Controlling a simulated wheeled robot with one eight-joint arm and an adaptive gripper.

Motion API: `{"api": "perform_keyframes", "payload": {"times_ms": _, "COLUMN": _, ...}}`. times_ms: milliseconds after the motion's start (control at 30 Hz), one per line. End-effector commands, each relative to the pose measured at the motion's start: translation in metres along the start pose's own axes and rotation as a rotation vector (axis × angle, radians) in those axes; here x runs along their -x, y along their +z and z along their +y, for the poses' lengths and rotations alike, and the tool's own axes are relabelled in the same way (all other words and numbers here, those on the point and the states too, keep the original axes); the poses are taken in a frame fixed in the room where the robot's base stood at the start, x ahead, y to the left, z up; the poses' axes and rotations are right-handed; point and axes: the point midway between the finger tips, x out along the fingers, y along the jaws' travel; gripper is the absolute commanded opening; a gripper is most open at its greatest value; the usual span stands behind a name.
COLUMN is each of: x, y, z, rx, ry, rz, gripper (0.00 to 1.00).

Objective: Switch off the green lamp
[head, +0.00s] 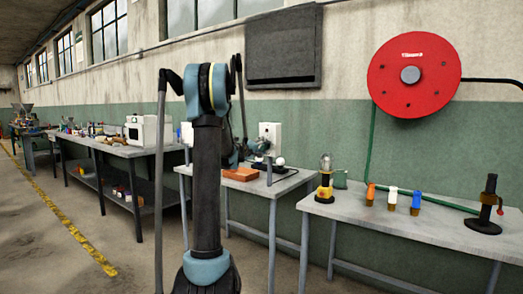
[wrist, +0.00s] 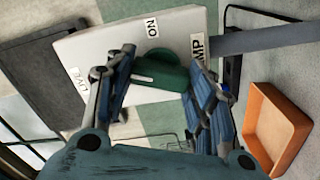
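A white switch box (head: 270,135) is fixed to the wall; it also fills much of the wrist view (wrist: 100,48). A green knob (wrist: 160,74) with a pale line across it sits on its face. Labels reading "ON", "LIVE" and partly "MP" surround it. My gripper (wrist: 163,64) has its fingers apart, one on each side of the knob; I cannot tell whether they touch it. In the head view my gripper is mostly lost behind my arm. No lamp glowing green is clear in view. A clear-domed lamp (head: 326,164) with a yellow and black base stands on the right table.
An orange tray (head: 240,174) lies on the small table below the box, and shows in the wrist view (wrist: 297,103). A white ball-shaped object (head: 280,161) is near it. A dark board (head: 284,48) and a red hose reel (head: 414,75) hang on the wall.

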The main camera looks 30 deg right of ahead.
Motion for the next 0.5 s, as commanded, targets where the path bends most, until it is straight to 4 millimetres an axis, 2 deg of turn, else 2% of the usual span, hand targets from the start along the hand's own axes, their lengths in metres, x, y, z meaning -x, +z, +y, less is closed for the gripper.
{"api": "perform_keyframes", "payload": {"times_ms": 233, "x": 0.0006, "y": -0.0001, "z": -0.0019, "rx": 0.038, "ry": -0.003, "rz": 0.001, "gripper": 0.26}}
{"api": "perform_keyframes", "payload": {"times_ms": 500, "x": 0.0009, "y": -0.0001, "z": -0.0024, "rx": 0.267, "ry": -0.003, "rz": 0.001, "gripper": 0.26}}
